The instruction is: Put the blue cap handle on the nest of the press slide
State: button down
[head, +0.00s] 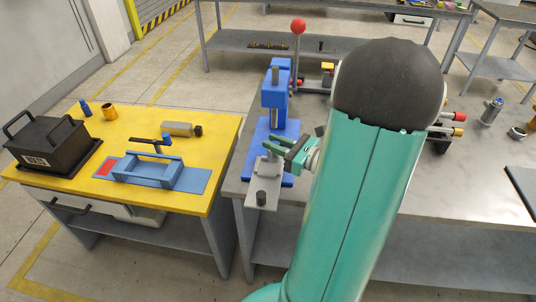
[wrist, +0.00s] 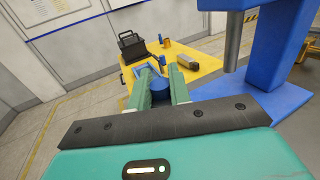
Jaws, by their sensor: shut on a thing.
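My gripper (head: 284,152) is shut on the blue cap handle (wrist: 160,86), which shows as a blue round piece between the green fingers in the wrist view. In the head view the gripper is beside the blue press (head: 270,135), over the grey press slide (head: 262,188), which juts out at the front of the press. The handle cannot be made out in the head view. The nest is not clearly visible there, and I cannot tell the gap between handle and slide. The press column also shows on the right of the wrist view (wrist: 278,50).
A yellow table (head: 215,160) at left holds a black box (head: 50,148), a blue tray fixture (head: 150,176), an orange ring (head: 109,112) and a grey cylinder (head: 178,129). The press lever with its red ball (head: 298,26) rises behind. My arm hides part of the grey bench (head: 465,175).

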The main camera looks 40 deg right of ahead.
jog(key=w+f, duration=0.2)
jog(key=shift+w+f, duration=0.1)
jog(key=shift+f, duration=0.2)
jog(key=shift+w+f, duration=0.2)
jog(key=shift+f, duration=1.55)
